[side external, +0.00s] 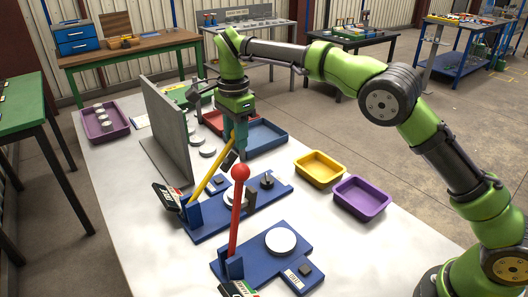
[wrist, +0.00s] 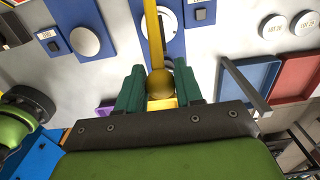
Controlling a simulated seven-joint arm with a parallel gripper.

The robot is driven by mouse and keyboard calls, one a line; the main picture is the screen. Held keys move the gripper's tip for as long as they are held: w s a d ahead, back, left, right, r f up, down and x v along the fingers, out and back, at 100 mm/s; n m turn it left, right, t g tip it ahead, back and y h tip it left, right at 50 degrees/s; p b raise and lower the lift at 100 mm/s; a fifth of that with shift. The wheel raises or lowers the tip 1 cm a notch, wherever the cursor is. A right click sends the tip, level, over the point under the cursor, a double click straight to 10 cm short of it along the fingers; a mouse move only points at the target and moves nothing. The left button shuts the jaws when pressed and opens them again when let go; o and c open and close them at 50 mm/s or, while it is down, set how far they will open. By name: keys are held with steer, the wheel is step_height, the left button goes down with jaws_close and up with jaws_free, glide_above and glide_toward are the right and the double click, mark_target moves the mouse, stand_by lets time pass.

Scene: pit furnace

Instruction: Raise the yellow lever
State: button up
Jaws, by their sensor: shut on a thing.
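The yellow lever (side external: 208,176) rises at a tilt from a blue base plate (side external: 211,231), leaning to the right in the side view. Its upper end is at my gripper (side external: 238,143), which points down over the table. In the wrist view, the lever's yellow ball knob (wrist: 161,84) sits between the two green fingers of my gripper (wrist: 159,86), which is shut on it. In the side view the knob is mostly hidden by the fingers.
A red lever (side external: 236,215) with a red ball stands upright in front, near the yellow one. A grey upright panel (side external: 166,122) is to the left. Yellow (side external: 320,169) and purple (side external: 362,198) trays lie to the right, and a blue tray (side external: 264,137) is behind my gripper.

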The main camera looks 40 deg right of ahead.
steer(key=shift+a+r, duration=0.55)
steer(key=shift+a, duration=0.25)
steer(key=shift+a+r, duration=0.55)
steer(key=shift+a, duration=0.2)
steer(key=o, duration=0.7)
steer(key=shift+d, duration=0.1)
